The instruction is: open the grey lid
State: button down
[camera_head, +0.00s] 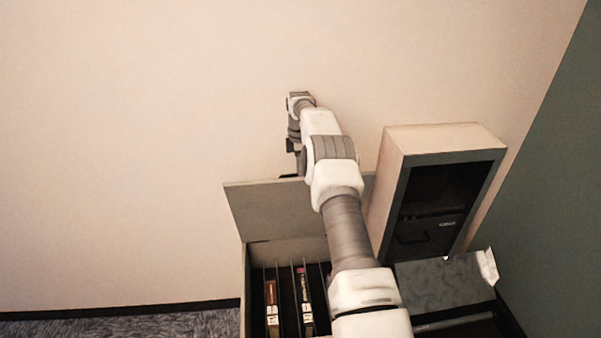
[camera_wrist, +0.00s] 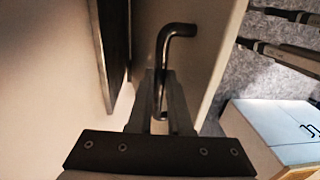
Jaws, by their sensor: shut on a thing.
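The grey lid (camera_head: 275,208) stands raised, near upright, at the back of an open box with dividers (camera_head: 287,252). My arm crosses in front of its right part. In the wrist view the lid (camera_wrist: 203,50) shows as a pale panel with a dark bent metal handle (camera_wrist: 178,31). My gripper (camera_wrist: 162,95) is shut on the handle, with one finger on each side of the rod. In the head view my gripper is mostly hidden at the lid's top edge.
A tall cabinet (camera_head: 392,190) with a dark open front stands right of the lid, close to my arm. A grey mottled panel (camera_head: 440,284) lies below it. A wall is behind. The wrist view shows carpet (camera_wrist: 270,75) and a pale box (camera_wrist: 275,120) at right.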

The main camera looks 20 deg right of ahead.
jog(key=shift+s+f, duration=0.1)
jog(key=shift+f, duration=0.3)
jog(key=c, duration=0.8)
grip_release()
jog(key=shift+c, duration=0.2)
jog(key=shift+r, duration=0.15)
jog(key=shift+r, duration=0.15)
notch_tip(320, 180, up, 12)
jog(key=w+p, duration=0.1)
jog(key=p, duration=0.6)
jog(key=shift+d, duration=0.15)
jog(key=shift+s+f, duration=0.1)
jog(key=shift+f, duration=0.1)
